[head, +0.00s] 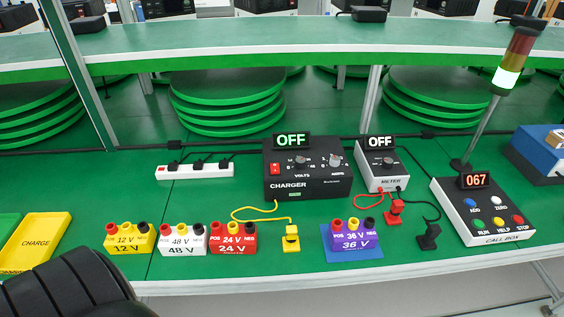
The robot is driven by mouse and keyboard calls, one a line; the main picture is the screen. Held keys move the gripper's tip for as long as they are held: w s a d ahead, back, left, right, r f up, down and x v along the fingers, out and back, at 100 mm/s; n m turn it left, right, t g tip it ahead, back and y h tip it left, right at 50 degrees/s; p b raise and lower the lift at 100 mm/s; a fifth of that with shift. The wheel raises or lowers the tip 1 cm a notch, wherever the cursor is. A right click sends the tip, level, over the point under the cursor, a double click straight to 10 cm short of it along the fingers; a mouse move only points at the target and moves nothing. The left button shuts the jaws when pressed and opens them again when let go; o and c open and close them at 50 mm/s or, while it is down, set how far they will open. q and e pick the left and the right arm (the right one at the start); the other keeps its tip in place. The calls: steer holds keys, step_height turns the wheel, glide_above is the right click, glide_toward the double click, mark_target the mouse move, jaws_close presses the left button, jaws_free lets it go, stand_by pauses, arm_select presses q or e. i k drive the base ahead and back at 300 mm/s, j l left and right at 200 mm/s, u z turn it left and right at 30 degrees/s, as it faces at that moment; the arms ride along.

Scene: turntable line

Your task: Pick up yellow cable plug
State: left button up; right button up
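The yellow cable plug (291,240) stands upright on the green bench near its front edge, in front of the charger. Its yellow cable (250,219) lies in a loop on the bench and runs back toward the black charger (308,178), whose display reads OFF. The plug is between the red 24 V battery (233,242) and the purple 36 V battery (352,240), apart from both.
A yellow 12 V battery (130,240) and a white 48 V battery (183,242) stand left. The meter (383,168), red plug (395,212), black plug (429,237) and call box (480,215) are right. A yellow CHARGE tray (36,243) lies far left. A dark ribbed shape covers the lower left corner.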

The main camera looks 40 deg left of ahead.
mark_target(291, 231)
steer(key=u, duration=1)
